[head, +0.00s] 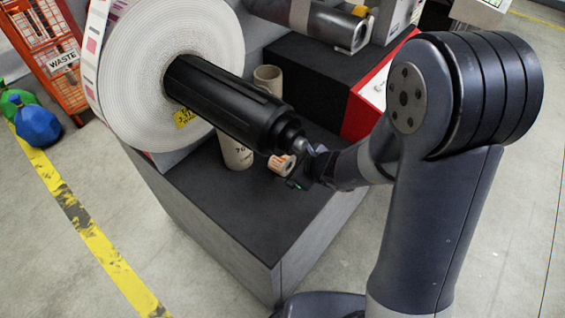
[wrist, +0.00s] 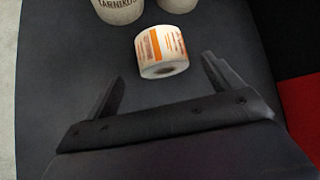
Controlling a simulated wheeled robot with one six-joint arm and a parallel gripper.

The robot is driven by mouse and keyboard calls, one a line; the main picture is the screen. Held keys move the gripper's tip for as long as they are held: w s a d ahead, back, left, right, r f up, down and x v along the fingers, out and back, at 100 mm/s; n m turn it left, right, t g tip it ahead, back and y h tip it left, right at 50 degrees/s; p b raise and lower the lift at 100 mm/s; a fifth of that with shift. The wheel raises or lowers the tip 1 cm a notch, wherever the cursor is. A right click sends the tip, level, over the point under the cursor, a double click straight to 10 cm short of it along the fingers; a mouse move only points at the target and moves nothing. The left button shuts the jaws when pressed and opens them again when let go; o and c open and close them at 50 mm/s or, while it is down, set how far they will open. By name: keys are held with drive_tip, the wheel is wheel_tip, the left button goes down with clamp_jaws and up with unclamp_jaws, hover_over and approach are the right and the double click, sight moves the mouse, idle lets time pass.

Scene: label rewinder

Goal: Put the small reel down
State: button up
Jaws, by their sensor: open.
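The small reel (wrist: 160,50) is a white label roll with orange print. In the wrist view it rests on the dark bench top (wrist: 60,90), a little beyond my gripper's fingertips. My gripper (wrist: 163,78) is open, with its two fingers apart and nothing between them. In the head view the small reel (head: 281,164) shows on the dark top just beyond my gripper (head: 297,183). Part of the reel's lower side is hidden there by my gripper.
Two cardboard cores stand behind the reel, one (head: 236,152) printed and one (head: 268,78) farther back. A large white label roll (head: 150,110) sits on a black spindle (head: 225,98) that juts over the bench. A red-edged panel (head: 368,95) stands at the right.

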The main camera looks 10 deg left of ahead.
sight(288, 162)
drive_tip(key=shift+x, duration=2.6)
drive_tip(key=shift+w+a+r, duration=0.1)
drive_tip(key=shift+w+r, duration=0.05)
drive_tip(key=shift+r, duration=0.05)
drive_tip(key=shift+c, duration=0.6)
drive_tip(key=c, duration=1.1)
wheel_tip(288, 162, up, 28)
drive_tip(key=p, duration=1.6)
drive_tip(key=shift+p, duration=0.3)
